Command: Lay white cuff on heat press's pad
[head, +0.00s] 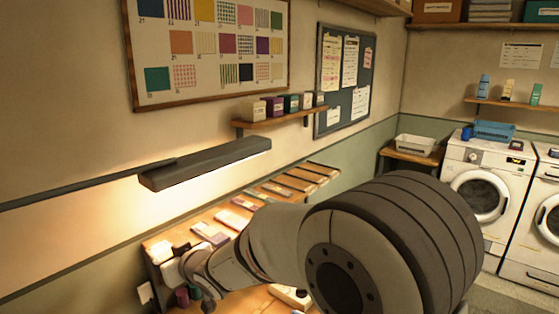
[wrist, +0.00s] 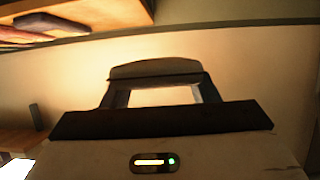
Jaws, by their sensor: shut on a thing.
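In the wrist view my gripper (wrist: 156,82) has its two fingers reaching up to a pale, rounded piece (wrist: 155,68) that spans their tips. My gripper is shut on this piece, which I take to be the white cuff; its lower edge is in dark shadow. In the head view my own arm covers much of the work table, and the fingers and held piece cannot be made out there. I cannot make out the heat press or its pad in either view. A pale object (head: 290,296) partly shows behind my arm, but I cannot tell what it is.
A long wooden table (head: 240,196) with several flat swatches runs along the wall under a lamp (head: 205,165). A small shelf (head: 280,121) holds several boxes. Small dark red and green pots (head: 183,297) stand near my wrist. Washing machines (head: 485,190) stand at the right.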

